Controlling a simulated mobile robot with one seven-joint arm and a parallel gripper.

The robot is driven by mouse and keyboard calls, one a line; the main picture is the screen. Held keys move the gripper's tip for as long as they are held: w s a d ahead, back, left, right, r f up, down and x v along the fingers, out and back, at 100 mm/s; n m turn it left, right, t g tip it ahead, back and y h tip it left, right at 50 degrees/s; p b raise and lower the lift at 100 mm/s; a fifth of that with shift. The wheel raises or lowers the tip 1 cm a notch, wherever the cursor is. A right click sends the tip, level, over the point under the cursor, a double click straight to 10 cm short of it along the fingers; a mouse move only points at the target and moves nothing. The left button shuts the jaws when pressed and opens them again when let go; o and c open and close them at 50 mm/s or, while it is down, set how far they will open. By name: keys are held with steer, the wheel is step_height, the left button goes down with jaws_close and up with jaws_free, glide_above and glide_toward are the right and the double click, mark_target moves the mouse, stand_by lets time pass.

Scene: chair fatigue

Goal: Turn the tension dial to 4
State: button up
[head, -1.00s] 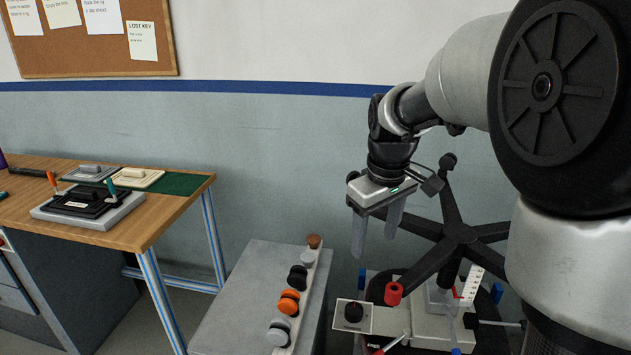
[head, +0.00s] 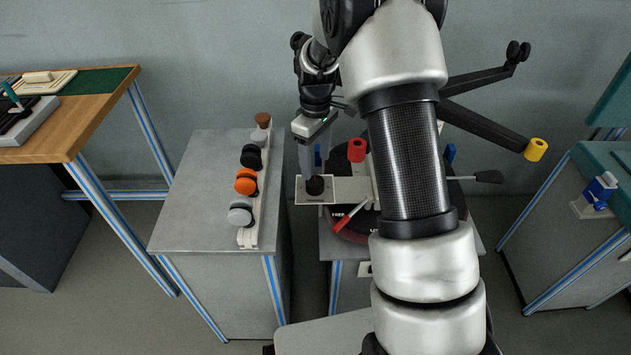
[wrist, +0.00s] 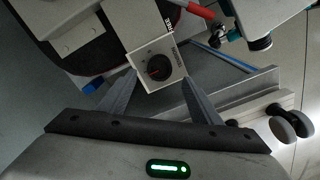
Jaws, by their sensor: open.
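The tension dial (head: 315,186) is a black round knob on a pale square plate (head: 303,199), at the left side of the test rig. In the wrist view the dial (wrist: 157,68) shows a red pointer mark, with small markings around it that are too small to read. My gripper (head: 316,172) is just above the dial, pointing down. In the wrist view its two fingers (wrist: 157,92) are spread apart, with the dial plate beyond them and the knob roughly centred between them. I cannot tell whether the fingers touch the knob.
A red-handled lever (head: 349,216) and a red cylinder (head: 357,150) are close right of the dial. A grey bench (head: 195,190) with a rack of casters (head: 246,182) stands to the left. A chair base with a yellow-tipped leg (head: 536,149) is behind my arm.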

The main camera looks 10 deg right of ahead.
mark_target(315, 181)
step_height(315, 181, down, 8)
steer(key=shift+r+b, duration=0.25)
steer(key=shift+b, duration=0.3)
steer(key=c, duration=1.1)
steer(key=shift+m, duration=0.4)
steer(key=m+p, duration=0.1)
steer(key=m, duration=0.1)
steer(key=shift+m, duration=0.4)
steer(key=shift+a+m+p, duration=0.1)
steer(key=shift+m+p, duration=0.2)
steer(key=shift+m, duration=1.8)
